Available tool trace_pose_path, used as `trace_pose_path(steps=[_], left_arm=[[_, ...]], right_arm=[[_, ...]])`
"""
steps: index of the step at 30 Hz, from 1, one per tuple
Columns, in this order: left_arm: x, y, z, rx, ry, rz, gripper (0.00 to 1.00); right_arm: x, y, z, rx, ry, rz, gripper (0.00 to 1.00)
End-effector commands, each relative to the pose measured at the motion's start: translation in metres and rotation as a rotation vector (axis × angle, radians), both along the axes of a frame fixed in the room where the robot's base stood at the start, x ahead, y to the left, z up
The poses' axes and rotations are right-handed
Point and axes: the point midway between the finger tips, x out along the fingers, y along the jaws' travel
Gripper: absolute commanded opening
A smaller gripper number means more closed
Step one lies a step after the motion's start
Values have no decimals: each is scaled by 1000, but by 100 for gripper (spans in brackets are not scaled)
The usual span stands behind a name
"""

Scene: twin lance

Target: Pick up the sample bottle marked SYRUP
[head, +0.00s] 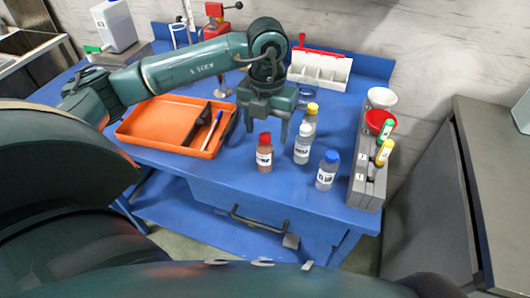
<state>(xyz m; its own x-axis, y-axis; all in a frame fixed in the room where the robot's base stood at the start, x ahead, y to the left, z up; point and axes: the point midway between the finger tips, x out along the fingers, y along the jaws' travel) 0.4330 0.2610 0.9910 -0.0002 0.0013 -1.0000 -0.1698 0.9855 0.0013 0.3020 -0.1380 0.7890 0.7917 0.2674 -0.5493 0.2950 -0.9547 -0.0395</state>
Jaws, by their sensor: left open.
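Several small labelled bottles stand upright on the blue table (225,172). One is a red-capped bottle (264,156) with brownish contents. A white-capped bottle (302,147) and a yellow-capped bottle (311,119) stand to its right, the yellow one further back. A blue-capped bottle (326,174) stands nearest the front right. The labels are too small to read surely; the blue-capped bottle's label may say SYRUP. My left gripper (267,128) points down, open and empty, above and behind the red-capped bottle, left of the white-capped one. My right gripper is out of view.
An orange tray (150,138) with a marker lies left. A grey rack (365,190) with tubes and cups stands at the right edge. A white bin (322,70) and red stand (215,35) are behind. The front left tabletop is clear.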

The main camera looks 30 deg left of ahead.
Motion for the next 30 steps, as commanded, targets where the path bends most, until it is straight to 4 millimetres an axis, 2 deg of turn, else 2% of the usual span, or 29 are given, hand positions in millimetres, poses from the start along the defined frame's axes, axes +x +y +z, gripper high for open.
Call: trace_pose_path(steps=[8,12,21,30], left_arm=[[-2,5,-32,0,5,1,63],[-1,5,-49,-1,3,-1,63],[0,4,-54,-1,0,-1,62],[0,4,-54,-1,0,-1,38]], right_arm=[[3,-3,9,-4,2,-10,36],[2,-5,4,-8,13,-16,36],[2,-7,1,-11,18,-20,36],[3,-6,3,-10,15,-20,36]])
